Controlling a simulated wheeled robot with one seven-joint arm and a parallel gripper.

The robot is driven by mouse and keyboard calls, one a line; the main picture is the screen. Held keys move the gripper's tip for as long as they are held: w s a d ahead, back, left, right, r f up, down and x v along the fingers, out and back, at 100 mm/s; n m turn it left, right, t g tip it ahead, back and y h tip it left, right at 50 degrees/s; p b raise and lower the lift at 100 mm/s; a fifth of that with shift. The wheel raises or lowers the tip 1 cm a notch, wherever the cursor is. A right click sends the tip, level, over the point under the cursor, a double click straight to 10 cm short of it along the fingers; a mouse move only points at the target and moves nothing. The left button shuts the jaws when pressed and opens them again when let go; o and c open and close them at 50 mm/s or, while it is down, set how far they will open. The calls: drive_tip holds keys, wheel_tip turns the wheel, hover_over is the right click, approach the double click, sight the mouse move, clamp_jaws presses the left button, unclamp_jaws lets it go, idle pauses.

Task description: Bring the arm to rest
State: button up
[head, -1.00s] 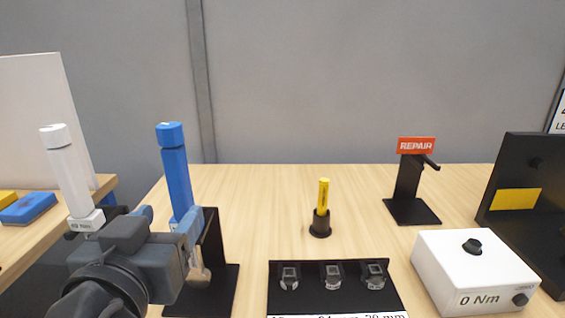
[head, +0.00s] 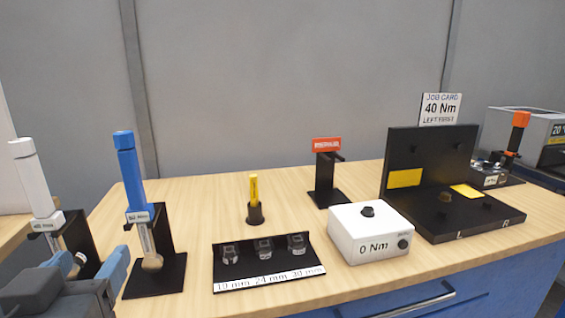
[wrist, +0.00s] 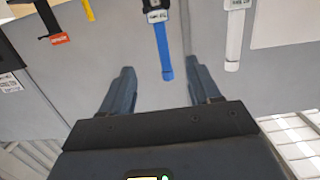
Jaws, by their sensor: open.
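My gripper (head: 98,275) is at the lower left of the head view, in front of the wooden table's left end. In the wrist view my gripper (wrist: 160,88) is open, its two grey fingers apart with nothing held. A blue-handled torque wrench (head: 127,170) stands upright in a black stand, and it shows beyond the fingertips in the wrist view (wrist: 163,45). A white-handled wrench (head: 33,180) stands to its left, partly hidden low down by my arm. It also shows in the wrist view (wrist: 234,40).
The table (head: 300,185) carries a yellow marker (head: 254,190) in a holder, a socket rack (head: 230,272), a white 0 Nm box (head: 350,222), a REPAIR stand (head: 327,170) and a black fixture (head: 430,140). A job card (head: 441,108) reads 40 Nm, left first.

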drive_tip(key=s+d+f+n+g, duration=0.1)
drive_tip(key=s+d+f, duration=0.2)
drive_tip(key=d+f, duration=0.9)
drive_tip(key=s+d+f+n+g, duration=0.15)
drive_tip(key=s+d+f, duration=0.25)
drive_tip(key=d+f, duration=0.8)
drive_tip(key=s+d+m, duration=0.2)
drive_tip(key=s+d, duration=0.9)
drive_tip(key=d, duration=0.2)
drive_tip(key=s+d+r+m+h, duration=0.1)
drive_tip(key=s+d+r+h, duration=0.1)
drive_tip(key=s, duration=0.4)
drive_tip(key=s+d+r+m+h, duration=0.2)
drive_tip(key=s+d+r, duration=0.2)
drive_tip(key=s, duration=0.3)
drive_tip(key=shift+d+r+t, duration=0.15)
drive_tip(key=shift+d+t, duration=0.3)
drive_tip(key=shift+d, duration=0.05)
